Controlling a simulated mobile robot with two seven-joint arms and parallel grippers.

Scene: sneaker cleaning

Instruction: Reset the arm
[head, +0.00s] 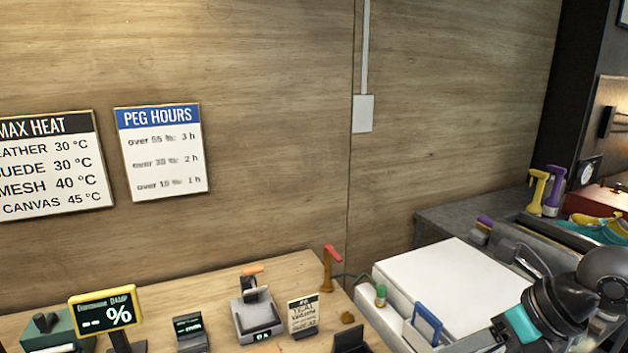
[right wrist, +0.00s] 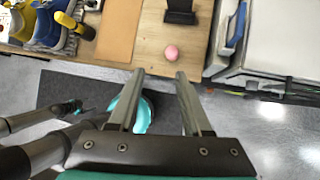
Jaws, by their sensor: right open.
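My right gripper (right wrist: 160,75) is open in the right wrist view. Its two grey fingers are spread apart with nothing between them. The fingertips point toward the front edge of the wooden table (right wrist: 125,62), with a small pink ball (right wrist: 171,53) on the table just beyond them. In the head view my right arm (head: 548,312) shows at the lower right, in front of the white-topped unit; its gripper is out of that frame.
The wooden table holds a yellow-framed damp display (head: 106,310), a small scale (head: 255,315) and a small sign (head: 303,316). A white-topped unit (head: 447,282) stands to its right. Yellow (head: 537,190) and purple (head: 553,190) spray bottles stand farther right. Floor shows below the table edge.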

